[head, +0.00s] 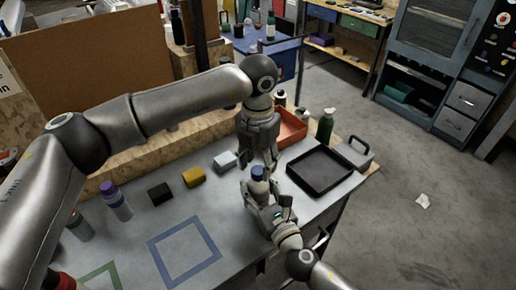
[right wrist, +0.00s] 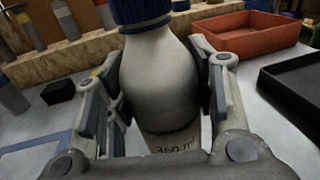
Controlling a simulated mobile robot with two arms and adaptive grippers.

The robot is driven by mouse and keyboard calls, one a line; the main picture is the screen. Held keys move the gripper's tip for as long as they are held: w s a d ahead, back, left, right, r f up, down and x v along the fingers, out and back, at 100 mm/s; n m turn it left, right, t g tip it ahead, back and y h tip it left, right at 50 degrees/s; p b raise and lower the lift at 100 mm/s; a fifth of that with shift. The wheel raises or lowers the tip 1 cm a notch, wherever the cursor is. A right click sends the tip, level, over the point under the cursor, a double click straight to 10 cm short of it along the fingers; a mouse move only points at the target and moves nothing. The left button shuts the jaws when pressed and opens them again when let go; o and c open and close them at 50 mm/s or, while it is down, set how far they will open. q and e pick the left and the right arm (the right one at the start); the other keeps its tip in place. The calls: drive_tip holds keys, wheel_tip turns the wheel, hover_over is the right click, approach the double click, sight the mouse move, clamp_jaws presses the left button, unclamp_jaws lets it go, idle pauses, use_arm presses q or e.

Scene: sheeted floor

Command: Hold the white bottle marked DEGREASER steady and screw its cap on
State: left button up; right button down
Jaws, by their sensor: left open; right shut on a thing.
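A pale white bottle (right wrist: 160,75) with a ribbed blue cap (right wrist: 143,10) stands upright between the fingers of my right gripper (right wrist: 165,95). The cap sits on the bottle's neck; I cannot tell how tight it is. Only "350 ml" reads on the bottle's label, and the rest is hidden. In the head view the blue cap (head: 257,172) shows above my right gripper (head: 262,205), which hides most of the bottle. My left gripper (head: 258,158) is open, pointing down just behind and above the cap. I cannot tell whether its fingers touch the cap.
A black tray (head: 322,196) and an orange bin (head: 292,126) are to the right. White (head: 224,160), yellow (head: 194,177) and black (head: 159,193) blocks lie to the left, near a purple-capped bottle (head: 117,203). A blue square outline (head: 184,250) marks clear tabletop.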

use_arm(q)
drive_tip(key=shift+f, duration=1.1)
clamp_jaws()
drive_tip(key=shift+m, duration=0.9)
drive_tip(key=shift+o, duration=0.5)
unclamp_jaws()
drive_tip(key=shift+r, duration=0.1)
